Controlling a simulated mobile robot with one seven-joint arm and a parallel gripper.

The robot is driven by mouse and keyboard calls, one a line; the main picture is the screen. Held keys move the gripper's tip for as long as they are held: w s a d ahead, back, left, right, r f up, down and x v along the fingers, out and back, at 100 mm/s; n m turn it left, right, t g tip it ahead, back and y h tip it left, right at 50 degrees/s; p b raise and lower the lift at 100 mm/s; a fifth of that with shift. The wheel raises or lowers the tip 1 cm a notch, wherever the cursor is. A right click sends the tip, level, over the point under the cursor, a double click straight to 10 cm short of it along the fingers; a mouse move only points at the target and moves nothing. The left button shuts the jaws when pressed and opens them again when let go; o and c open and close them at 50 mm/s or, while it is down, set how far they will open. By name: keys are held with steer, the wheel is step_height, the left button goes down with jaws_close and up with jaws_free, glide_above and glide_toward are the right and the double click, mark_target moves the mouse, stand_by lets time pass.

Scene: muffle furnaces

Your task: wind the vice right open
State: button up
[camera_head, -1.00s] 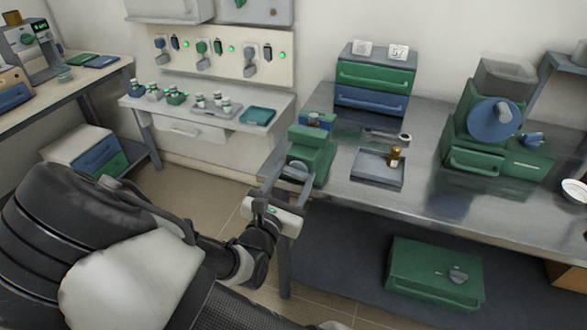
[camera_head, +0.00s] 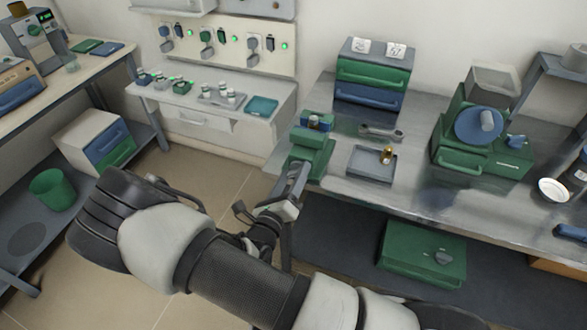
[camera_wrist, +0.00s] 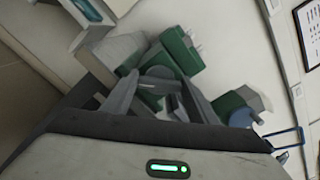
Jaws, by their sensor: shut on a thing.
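The green vice (camera_head: 312,152) stands at the left front corner of the steel bench, with a small blue block (camera_head: 313,121) at its top. My gripper (camera_head: 297,178) is at the front of the vice, turned edge-on to the head camera. It is shut on the vice handle, a grey part that the fingers mostly hide in the head view. The exact jaw gap of the vice cannot be told.
To the right of the vice are a grey tray (camera_head: 356,165) with a brass piece (camera_head: 387,155), a wrench (camera_head: 381,131) and a green machine (camera_head: 460,155). A drawer unit (camera_head: 372,76) stands behind. A green box (camera_head: 422,254) lies below the bench.

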steer(key=shift+n+p, duration=0.6)
steer(key=shift+n, duration=0.6)
steer(key=shift+f, duration=0.1)
steer(key=o, duration=1)
steer(key=shift+o, duration=0.2)
